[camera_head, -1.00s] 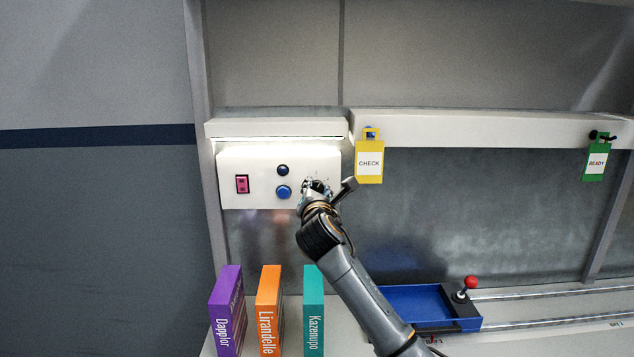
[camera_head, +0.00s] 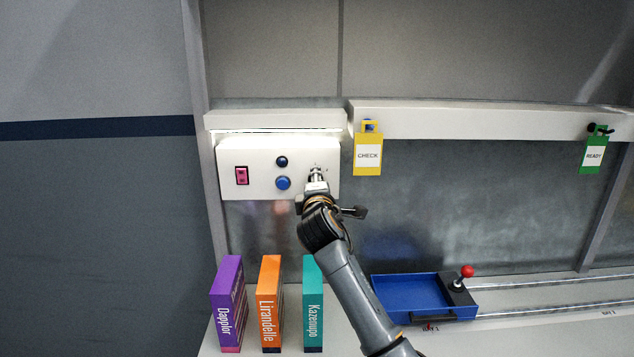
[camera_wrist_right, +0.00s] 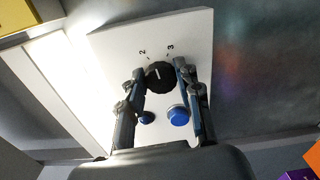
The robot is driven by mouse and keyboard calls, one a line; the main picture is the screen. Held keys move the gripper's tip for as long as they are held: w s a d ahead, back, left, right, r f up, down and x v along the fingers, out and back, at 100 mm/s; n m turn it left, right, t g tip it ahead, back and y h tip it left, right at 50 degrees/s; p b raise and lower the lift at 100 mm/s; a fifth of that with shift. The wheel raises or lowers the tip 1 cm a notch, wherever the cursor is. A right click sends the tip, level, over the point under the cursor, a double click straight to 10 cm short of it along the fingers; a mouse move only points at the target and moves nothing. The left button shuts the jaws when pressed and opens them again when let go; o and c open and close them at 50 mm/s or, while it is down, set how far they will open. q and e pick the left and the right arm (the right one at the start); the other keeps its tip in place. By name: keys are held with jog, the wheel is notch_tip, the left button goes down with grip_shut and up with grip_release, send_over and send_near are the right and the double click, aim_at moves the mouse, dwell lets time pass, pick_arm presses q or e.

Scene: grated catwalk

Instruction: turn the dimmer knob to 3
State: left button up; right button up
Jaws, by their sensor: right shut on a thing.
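The dimmer knob (camera_wrist_right: 160,76) is black and round, with a short white pointer line, on the white panel (camera_head: 240,155). In the right wrist view the numbers 2 (camera_wrist_right: 142,52) and 3 (camera_wrist_right: 170,47) show beside it. The pointer is turned toward the number side, roughly between 2 and 3; its exact setting is hard to tell. My right gripper (camera_head: 317,174) is at the panel's right part, its fingers (camera_wrist_right: 160,80) on both sides of the knob and shut on it. In the head view the gripper hides the knob. My left gripper is not in view.
The panel also has a blue button (camera_head: 283,183), a small dark blue knob (camera_head: 282,161) and a pink switch (camera_head: 242,175). A yellow CHECK tag (camera_head: 368,157) hangs to the right. Below are several books (camera_head: 268,305) and a blue tray (camera_head: 408,294) with a red-balled lever (camera_head: 467,271).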

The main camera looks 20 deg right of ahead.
jog(key=shift+f+m+b, duration=0.1)
jog(key=shift+m+b, duration=0.45)
jog(key=shift+m, duration=3.15)
jog(key=o, duration=1.1)
jog(key=shift+o, duration=0.2)
jog(key=v, duration=1.2)
